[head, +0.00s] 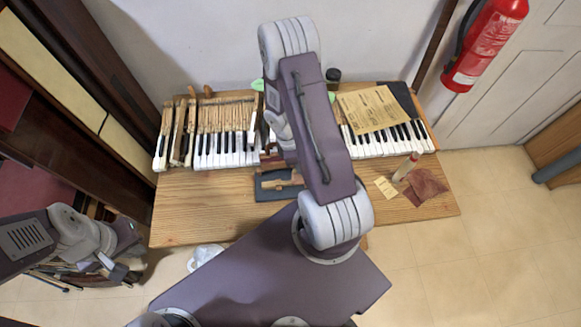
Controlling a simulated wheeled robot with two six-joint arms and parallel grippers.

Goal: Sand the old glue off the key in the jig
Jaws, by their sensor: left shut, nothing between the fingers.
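A dark jig-like block (270,192) lies on the wooden bench at its front middle, with a light wooden piece across it that may be the key; my right arm hides its right side. I cannot make out any glue on it. A reddish-brown sheet that looks like sandpaper (428,184) lies at the bench's front right. My left gripper (128,273) is shut and empty at the lower left, off the bench's front left corner. My right arm reaches over the middle of the bench, and its gripper is hidden behind the arm.
The wooden bench (200,215) has clear room at its front left. A keyboard (225,150) with several bare wooden keys spans its back. A fire extinguisher (485,45) hangs at the right.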

